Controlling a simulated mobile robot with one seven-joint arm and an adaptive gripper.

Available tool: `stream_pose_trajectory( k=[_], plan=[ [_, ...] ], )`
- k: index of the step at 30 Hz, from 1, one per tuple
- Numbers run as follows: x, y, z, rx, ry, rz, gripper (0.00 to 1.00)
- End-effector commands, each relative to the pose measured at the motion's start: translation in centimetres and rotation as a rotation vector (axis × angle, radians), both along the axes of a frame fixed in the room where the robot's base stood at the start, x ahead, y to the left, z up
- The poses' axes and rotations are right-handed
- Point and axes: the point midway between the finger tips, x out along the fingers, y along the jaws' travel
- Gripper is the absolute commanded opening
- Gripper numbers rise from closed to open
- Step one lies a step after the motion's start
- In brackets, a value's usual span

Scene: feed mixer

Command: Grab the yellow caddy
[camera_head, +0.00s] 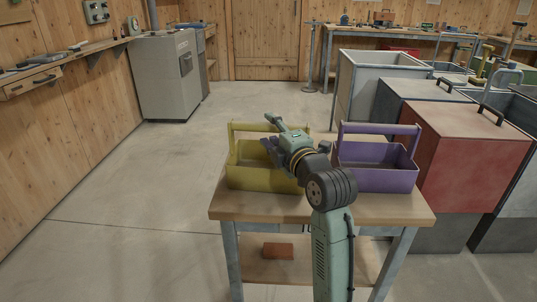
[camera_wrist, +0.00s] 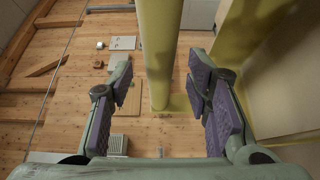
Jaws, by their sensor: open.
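The yellow caddy (camera_head: 255,178) stands upright on the left half of a small wooden-topped table. It is an open box with a raised handle bar, partly hidden behind my arm. My gripper (camera_head: 270,148) is at the caddy's handle, and its fingers are partly hidden in the head view. In the wrist view, my gripper (camera_wrist: 160,80) is open with purple pads on both sides. The yellow handle bar (camera_wrist: 160,40) passes between the fingers, with a visible gap on each side. More yellow caddy surface shows at the right of the wrist view.
A purple caddy (camera_head: 375,180) stands to the right on the same table (camera_head: 330,208), close to my arm. Large grey and red bins (camera_head: 468,150) stand right of the table. An orange-brown block (camera_head: 278,251) lies on the lower shelf. The floor at left is clear.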

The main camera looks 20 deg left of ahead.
Motion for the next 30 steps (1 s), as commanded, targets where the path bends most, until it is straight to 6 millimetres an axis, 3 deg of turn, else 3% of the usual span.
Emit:
stream_pose_trajectory(
  k=[4, 13, 30],
  plan=[
    [1.3, 1.3, 0.1, -0.001, 0.001, 0.0, 0.45],
    [1.6, 1.6, 0.0, 0.0, -0.001, -0.001, 0.44],
    [1.6, 1.6, 0.0, 0.0, 0.0, -0.001, 0.06]
  ],
)
